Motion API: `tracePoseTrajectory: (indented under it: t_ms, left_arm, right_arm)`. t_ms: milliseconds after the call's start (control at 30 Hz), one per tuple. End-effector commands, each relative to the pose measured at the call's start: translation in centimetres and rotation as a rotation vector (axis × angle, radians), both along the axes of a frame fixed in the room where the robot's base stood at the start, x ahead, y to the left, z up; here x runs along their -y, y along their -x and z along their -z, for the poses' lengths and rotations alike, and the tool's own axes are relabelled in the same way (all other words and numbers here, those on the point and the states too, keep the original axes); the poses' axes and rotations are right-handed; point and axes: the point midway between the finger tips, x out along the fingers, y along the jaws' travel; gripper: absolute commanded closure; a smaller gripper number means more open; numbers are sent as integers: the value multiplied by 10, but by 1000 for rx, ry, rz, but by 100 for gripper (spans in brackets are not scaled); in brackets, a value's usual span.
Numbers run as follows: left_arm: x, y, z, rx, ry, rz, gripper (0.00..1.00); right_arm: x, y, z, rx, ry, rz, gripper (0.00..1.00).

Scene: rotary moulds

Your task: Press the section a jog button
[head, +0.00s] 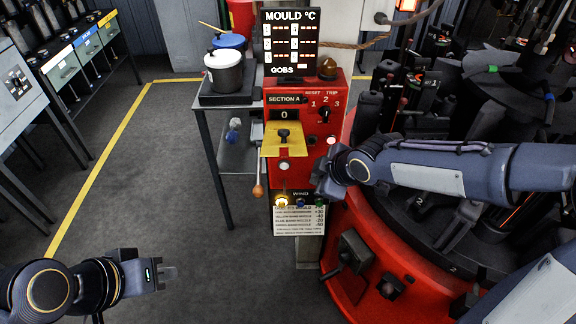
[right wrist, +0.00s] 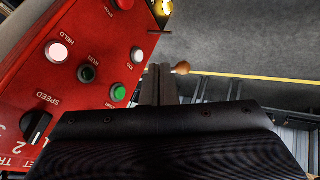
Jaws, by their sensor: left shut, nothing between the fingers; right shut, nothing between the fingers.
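The red Section A panel (head: 308,160) stands upright in the middle of the head view. A pale round button (head: 284,166) sits low on it; in the right wrist view a pale button (right wrist: 137,55) beside the green button (right wrist: 118,93) has a small upside-down label that seems to read JOG. My right gripper (head: 318,186) is shut and empty in front of the panel's lower right. In the right wrist view its fingertips (right wrist: 159,72) are just right of the pale button; I cannot tell the gap. My left gripper (head: 168,273) is shut and empty over the floor at lower left.
A red stop button (right wrist: 125,3), a HELD lamp (right wrist: 58,50) and a speed knob (right wrist: 38,125) share the panel. A yellow plate (head: 283,139) and a wooden-knobbed lever (head: 258,190) stick out at its left. The rotary machine (head: 380,270) fills the right. Floor at left is clear.

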Motion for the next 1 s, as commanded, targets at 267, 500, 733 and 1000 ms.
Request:
tracePoseTrajectory:
  t_ms: [267,500,733,1000]
  left_arm:
    - [0,0,-4,0,0,0,100]
    - [0,0,-4,0,0,0,100]
    - [0,0,-2,0,0,0,100]
    - [0,0,0,0,0,0,100]
  right_arm:
    - [-30,-14,9,45,16,-127,100]
    - [-30,-14,9,46,16,-126,100]
    - [-35,-20,20,44,16,-128,100]
    - [-57,-46,63,42,18,-128,100]
